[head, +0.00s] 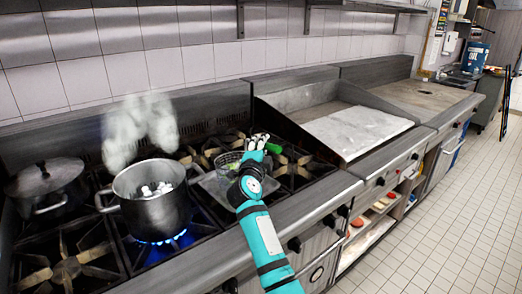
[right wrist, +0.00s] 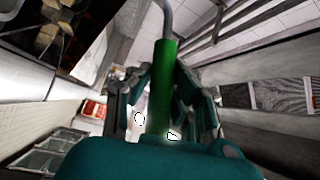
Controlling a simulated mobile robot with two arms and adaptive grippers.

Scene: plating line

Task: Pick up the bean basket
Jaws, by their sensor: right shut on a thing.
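The bean basket (head: 228,160) is a small mesh basket with something green inside. It shows in the head view over the stove, left of my right gripper (head: 257,143). My wrist and gripper hide its right side. In the right wrist view, my right gripper (right wrist: 168,95) is shut on the basket's green handle (right wrist: 162,85), with a grey metal rod (right wrist: 166,18) running out of its end. The basket's mesh is not clear in that view. I cannot tell whether the basket is clear of the surface below it. My left gripper is not in view.
A steaming pot (head: 155,205) with white pieces inside stands on a lit blue flame, left of the basket. A lidded pot (head: 47,187) stands farther left. A pale tray (head: 212,188) lies beside the basket. A flat griddle (head: 358,128) is to the right.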

